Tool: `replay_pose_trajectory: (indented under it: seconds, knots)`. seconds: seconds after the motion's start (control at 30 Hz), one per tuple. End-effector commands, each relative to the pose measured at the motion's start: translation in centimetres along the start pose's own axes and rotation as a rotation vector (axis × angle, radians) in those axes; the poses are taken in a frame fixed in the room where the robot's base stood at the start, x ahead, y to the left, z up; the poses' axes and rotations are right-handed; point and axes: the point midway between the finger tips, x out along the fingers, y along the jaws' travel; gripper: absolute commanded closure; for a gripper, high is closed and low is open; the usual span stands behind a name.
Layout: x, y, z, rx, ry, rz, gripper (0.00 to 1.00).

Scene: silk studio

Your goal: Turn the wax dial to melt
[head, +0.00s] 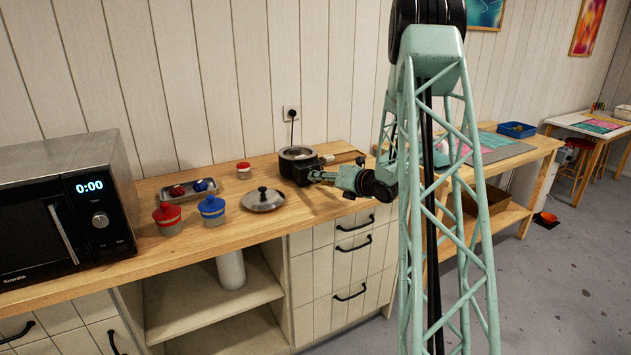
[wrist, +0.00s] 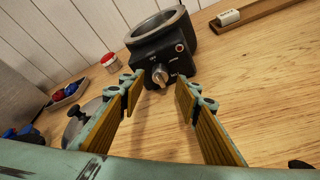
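The wax melter is a black pot (head: 298,161) on the wooden counter, its cord running up to the wall socket. In the wrist view the melter (wrist: 160,40) shows its front box with a metal dial (wrist: 159,75) facing me. Small marks beside the dial are too small to read. My gripper (head: 318,176) reaches the melter from the right in the head view. In the wrist view my gripper's two fingers (wrist: 162,95) are spread apart, with the dial ahead between their tips. I see no finger touching the dial. The dial is hidden in the head view.
A metal lid (head: 263,200), red jar (head: 167,217), blue jar (head: 211,209) and tray (head: 190,191) with coloured pieces stand left of the melter. A small red-topped jar (head: 243,170) is behind. A wooden holder (wrist: 250,20) lies right of the melter. The microwave (head: 70,200) is far left.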

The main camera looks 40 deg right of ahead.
Motion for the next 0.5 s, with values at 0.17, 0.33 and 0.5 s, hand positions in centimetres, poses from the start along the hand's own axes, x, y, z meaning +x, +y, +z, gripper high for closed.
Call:
replay_pose_trajectory:
  seconds: [0.17, 0.33, 0.5]
  knots:
    - [2.0, 0.0, -0.1, -0.001, 0.0, 0.001, 0.69]
    - [3.0, 0.0, 0.0, 0.0, 0.0, 0.0, 0.69]
    - [3.4, 0.0, 0.0, 0.0, -0.001, 0.0, 0.69]
